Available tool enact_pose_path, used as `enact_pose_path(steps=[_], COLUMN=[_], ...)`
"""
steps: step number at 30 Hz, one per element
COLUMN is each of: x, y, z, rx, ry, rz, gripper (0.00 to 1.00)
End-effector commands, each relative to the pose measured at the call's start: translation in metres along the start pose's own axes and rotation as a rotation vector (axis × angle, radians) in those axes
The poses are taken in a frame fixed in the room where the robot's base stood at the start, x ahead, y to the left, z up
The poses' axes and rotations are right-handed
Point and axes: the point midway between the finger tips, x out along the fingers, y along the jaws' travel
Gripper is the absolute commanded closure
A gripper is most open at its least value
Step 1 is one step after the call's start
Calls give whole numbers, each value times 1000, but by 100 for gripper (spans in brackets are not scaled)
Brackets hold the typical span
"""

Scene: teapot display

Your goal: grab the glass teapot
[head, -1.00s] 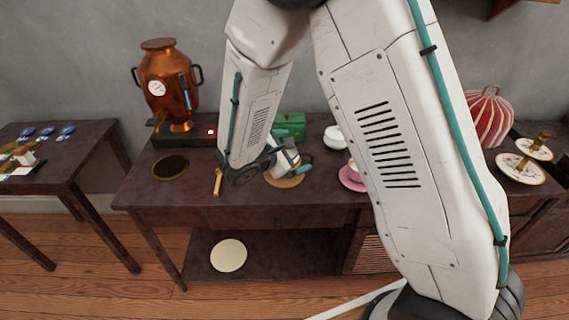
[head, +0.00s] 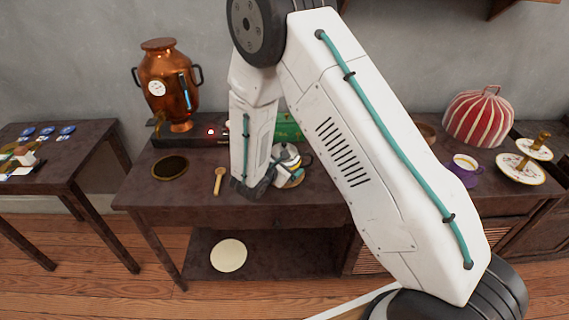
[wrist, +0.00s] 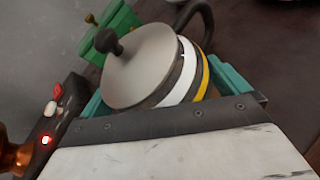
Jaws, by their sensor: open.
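The teapot (wrist: 150,70) fills the middle of the wrist view. It has a grey lid with a dark knob, white and yellow bands, and a dark handle at the upper right; glass is hard to make out. My gripper (wrist: 165,88) is open, with its teal fingers on the left and right of the teapot; contact cannot be told.
A green box (head: 288,126) stands behind the teapot. A copper samovar (head: 167,90), a dark round dish (head: 170,168) and a wooden spoon (head: 219,181) are to the left. A purple cup and saucer (head: 465,172) and a striped cozy (head: 479,118) are to the right.

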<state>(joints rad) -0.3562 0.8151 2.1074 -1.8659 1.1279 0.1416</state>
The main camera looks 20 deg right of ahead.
Motion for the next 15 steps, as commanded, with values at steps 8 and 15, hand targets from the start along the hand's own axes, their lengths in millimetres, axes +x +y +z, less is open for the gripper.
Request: enact_pose_path(steps=[8,15], x=[1,1], y=[0,1], z=[0,1], rx=[0,1], ry=[0,-1], rz=[0,1], gripper=[14,37])
